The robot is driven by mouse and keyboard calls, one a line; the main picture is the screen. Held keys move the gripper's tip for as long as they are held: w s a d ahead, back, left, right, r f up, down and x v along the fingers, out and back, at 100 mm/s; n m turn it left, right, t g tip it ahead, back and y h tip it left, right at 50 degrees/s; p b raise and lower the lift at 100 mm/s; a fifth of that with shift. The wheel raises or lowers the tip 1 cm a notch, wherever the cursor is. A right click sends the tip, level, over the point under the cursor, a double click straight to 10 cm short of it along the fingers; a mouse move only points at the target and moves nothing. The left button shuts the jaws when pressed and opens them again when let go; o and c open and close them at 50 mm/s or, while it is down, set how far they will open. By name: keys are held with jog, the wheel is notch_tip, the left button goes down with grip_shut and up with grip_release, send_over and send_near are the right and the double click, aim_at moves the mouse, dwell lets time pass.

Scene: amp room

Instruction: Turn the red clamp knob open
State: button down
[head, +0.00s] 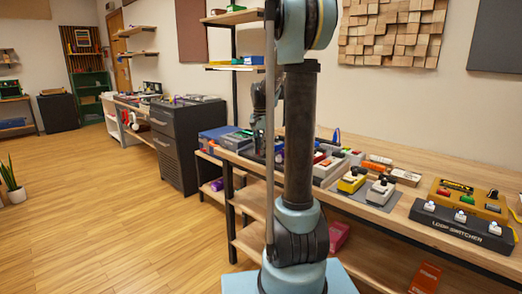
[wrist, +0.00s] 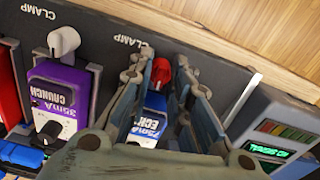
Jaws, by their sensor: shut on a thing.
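The red clamp knob (wrist: 161,74) shows in the wrist view near the top middle, on a dark board lettered "CLAMP". My gripper (wrist: 164,64) reaches in from below with one finger on each side of the knob and is shut on it. Contact at the fingertips is partly hidden. A blue pedal (wrist: 153,103) lies just below the knob, between the fingers. In the head view my own arm covers the knob.
In the wrist view a white knob (wrist: 63,41) and a purple pedal (wrist: 52,95) stand left, and a grey tuner (wrist: 275,130) right. In the head view a yellow pedal (head: 352,180) and a loop switcher (head: 462,226) stand on the wooden bench.

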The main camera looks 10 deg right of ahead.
jog(key=shift+w+r+n, duration=0.1)
jog(key=shift+w+n, duration=0.1)
jog(key=shift+n, duration=2)
jog(key=c, duration=1.4)
grip_release()
jog(key=shift+c, duration=0.2)
jog(key=shift+s, duration=0.1)
jog(key=shift+r, duration=3.9)
